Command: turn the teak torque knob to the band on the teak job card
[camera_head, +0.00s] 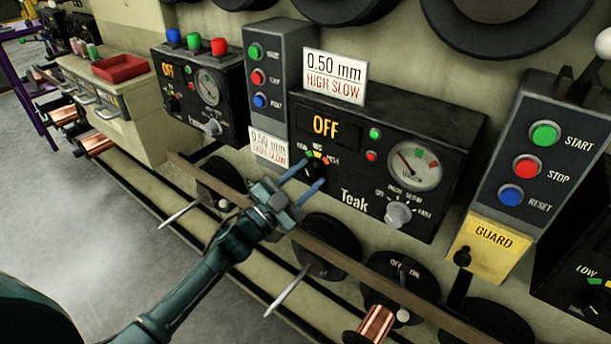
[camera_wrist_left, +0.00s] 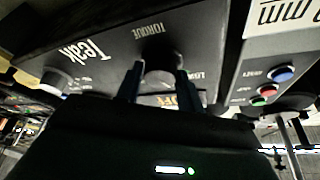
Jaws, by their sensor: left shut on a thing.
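The Teak panel (camera_head: 455,130) is black, with an OFF display (camera_head: 325,125). Its dark torque knob (camera_head: 312,169) sits below the display, with green, yellow and red bands above it. My left gripper (camera_head: 314,174) is shut on this knob, one finger on each side. The wrist view shows the knob (camera_wrist_left: 160,66) between the fingers (camera_wrist_left: 158,84), under the word TORQUE. The knob's pointer cannot be made out. A white card (camera_head: 335,77) above the panel reads 0.50 mm, HIGH SLOW in red. A second card (camera_head: 268,147) at the panel's left looks the same. My right gripper is not in view.
A grey speed knob (camera_head: 398,215) and a round gauge (camera_head: 414,166) are on the Teak panel's right. Grey button boxes (camera_head: 275,75) flank it. A yellow GUARD plate (camera_head: 487,250) stands at right. Spools and a rail (camera_head: 345,262) run below. Open floor lies at lower left.

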